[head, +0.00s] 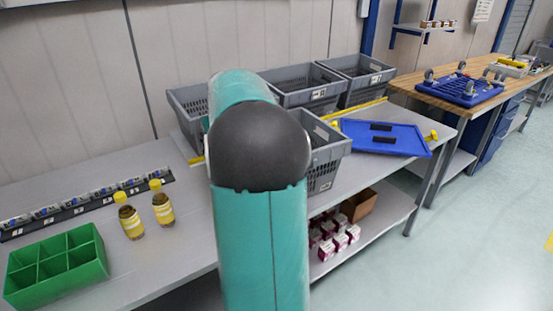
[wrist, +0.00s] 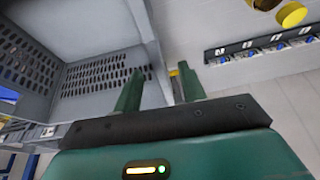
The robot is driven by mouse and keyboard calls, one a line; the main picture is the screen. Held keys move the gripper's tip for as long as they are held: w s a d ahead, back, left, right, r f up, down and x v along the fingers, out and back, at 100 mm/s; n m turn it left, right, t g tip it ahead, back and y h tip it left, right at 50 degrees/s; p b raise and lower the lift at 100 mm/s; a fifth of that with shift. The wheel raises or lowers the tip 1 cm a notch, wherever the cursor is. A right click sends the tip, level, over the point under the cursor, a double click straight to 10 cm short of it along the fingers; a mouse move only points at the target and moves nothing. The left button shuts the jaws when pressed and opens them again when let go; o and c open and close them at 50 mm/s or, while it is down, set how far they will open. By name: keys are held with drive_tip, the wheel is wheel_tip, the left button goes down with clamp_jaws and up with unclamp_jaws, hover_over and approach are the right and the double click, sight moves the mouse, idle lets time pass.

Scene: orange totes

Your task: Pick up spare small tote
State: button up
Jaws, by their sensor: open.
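Several grey perforated totes are in the head view, and none is labelled as the spare. One tote (head: 330,158) stands at the front of the bench, partly hidden behind my arm. Three more stand behind it: a left one (head: 186,103), a middle one (head: 318,93) and a right one (head: 372,77). My gripper (wrist: 158,80) is open in the wrist view, hidden by my arm in the head view. A grey tote (wrist: 95,50) fills the left of the wrist view. Its wall edge appears between my two green fingers; I cannot tell whether they touch it.
A blue tray (head: 385,138) lies right of the totes. Two yellow-capped bottles (head: 162,205) and a green divided box (head: 58,268) stand on the left bench. Small boxes (head: 335,240) sit on the lower shelf. A blue wheeled dolly (head: 460,90) is on the far bench.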

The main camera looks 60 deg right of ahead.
drive_tip(key=x, duration=0.5)
drive_tip(key=shift+d+f, duration=0.15)
clamp_jaws()
idle(1.3)
